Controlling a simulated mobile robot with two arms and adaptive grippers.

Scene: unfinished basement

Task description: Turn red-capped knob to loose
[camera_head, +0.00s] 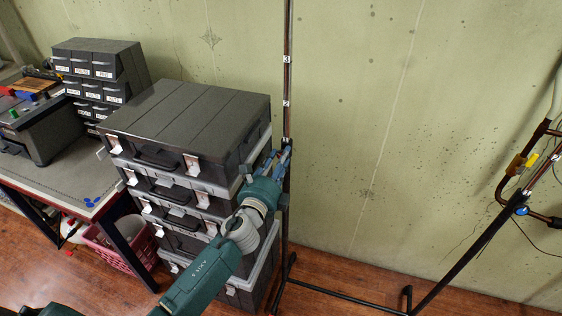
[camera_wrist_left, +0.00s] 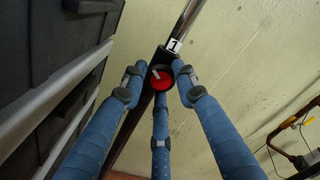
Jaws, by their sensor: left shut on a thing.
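The red-capped knob (camera_wrist_left: 160,78) sits on a dark clamp on the upright pole (camera_wrist_left: 182,35), just below a white label with a 1. A pale pointer mark shows on its red face. My left gripper (camera_wrist_left: 158,74) has its blue fingers closed around the knob, with the fingertips on its sides. In the head view my left gripper (camera_head: 279,160) is at the pole (camera_head: 287,75), and the knob is hidden there. The pole also carries labels 2 and 3 higher up. My right gripper is not in view.
A stack of dark cases (camera_head: 190,118) stands close to the left of the pole. A workbench (camera_head: 65,180) with drawer units is at the far left. Bare wall lies between.

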